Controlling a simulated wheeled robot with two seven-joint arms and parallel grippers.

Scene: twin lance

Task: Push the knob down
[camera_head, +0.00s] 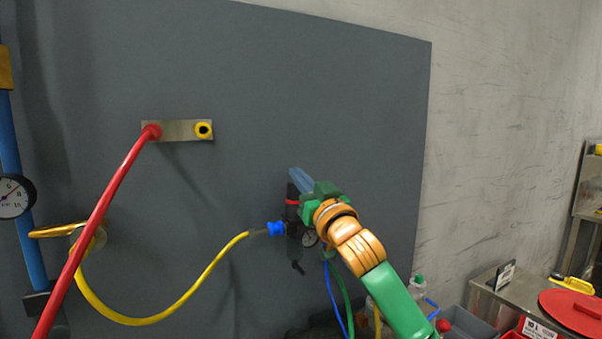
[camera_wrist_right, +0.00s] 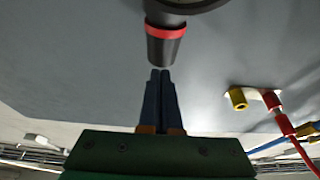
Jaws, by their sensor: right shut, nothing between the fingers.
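The knob (camera_wrist_right: 165,47) is a black cylinder with a red ring, on a dark regulator mounted on the grey panel. In the head view the knob (camera_head: 292,191) is partly covered by my right gripper (camera_head: 295,173). In the right wrist view the blue fingers of my right gripper (camera_wrist_right: 160,73) are shut together with nothing between them. Their tips are very close to the free end of the knob; I cannot tell whether they touch. My left gripper is not in view.
A yellow hose with a blue connector (camera_head: 276,228) joins the regulator's left side. A plate (camera_head: 178,131) holds a red hose end and a yellow port. A blue pipe (camera_head: 31,250) with a gauge stands at left. A metal table (camera_head: 512,298) with a red lid is at lower right.

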